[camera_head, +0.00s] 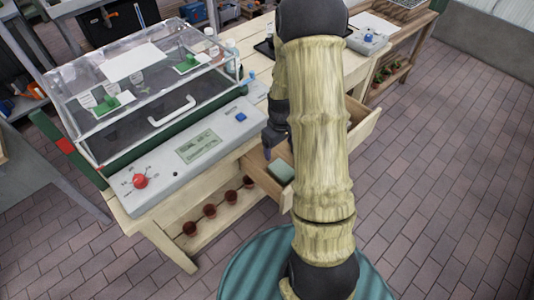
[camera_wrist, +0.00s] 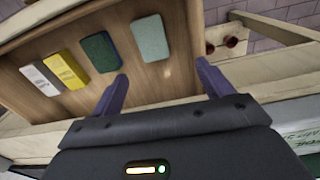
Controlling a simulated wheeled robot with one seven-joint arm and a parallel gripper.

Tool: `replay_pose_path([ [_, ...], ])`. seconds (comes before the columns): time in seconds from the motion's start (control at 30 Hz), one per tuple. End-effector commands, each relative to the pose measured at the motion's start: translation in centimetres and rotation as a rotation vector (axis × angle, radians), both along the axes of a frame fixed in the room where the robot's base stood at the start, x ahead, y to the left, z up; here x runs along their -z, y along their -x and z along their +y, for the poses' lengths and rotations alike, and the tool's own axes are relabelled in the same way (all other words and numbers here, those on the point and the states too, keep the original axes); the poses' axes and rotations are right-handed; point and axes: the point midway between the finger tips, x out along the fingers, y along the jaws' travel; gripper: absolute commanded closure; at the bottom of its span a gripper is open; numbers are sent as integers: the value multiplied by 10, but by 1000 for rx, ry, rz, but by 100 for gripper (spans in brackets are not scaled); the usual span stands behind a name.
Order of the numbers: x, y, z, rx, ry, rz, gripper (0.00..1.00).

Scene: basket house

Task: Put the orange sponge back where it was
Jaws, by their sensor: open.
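No orange sponge is visible in either view. My gripper (camera_wrist: 160,87) is open, with nothing between its fingers, above an open wooden drawer (camera_wrist: 178,73). In the wrist view a light green block (camera_wrist: 150,37), a dark green block (camera_wrist: 101,52), a yellow block (camera_wrist: 65,71) and a grey-white block (camera_wrist: 40,79) lie in a row on the drawer floor. In the head view my gripper (camera_head: 275,137) is partly hidden by my arm, above the drawer's left part. The light green block (camera_head: 281,171) shows there too; the others are hidden.
A clear-lidded machine (camera_head: 160,95) with a red knob (camera_head: 140,181) stands on the bench left of the drawer. Several small pots (camera_head: 210,211) sit on the shelf below. A grey device (camera_head: 368,40) is at the back right. The brick floor at right is clear.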

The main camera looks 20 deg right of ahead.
Motion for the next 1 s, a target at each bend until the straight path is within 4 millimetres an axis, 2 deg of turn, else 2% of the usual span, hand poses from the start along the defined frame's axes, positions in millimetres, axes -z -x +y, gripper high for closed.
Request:
replay_pose_path([
  [0.03, -17, 3, 11, 12, 4, -19, 21],
  [0.2, -66, 26, 45, 93, 5, -74, 21],
  [0.5, -130, 87, 98, 231, -25, -170, 21],
  [0.6, -140, 105, 109, 267, -39, -191, 21],
  [0.7, -145, 115, 113, 290, -48, -202, 21],
  [1.0, -145, 117, 114, 298, -49, -202, 21],
])
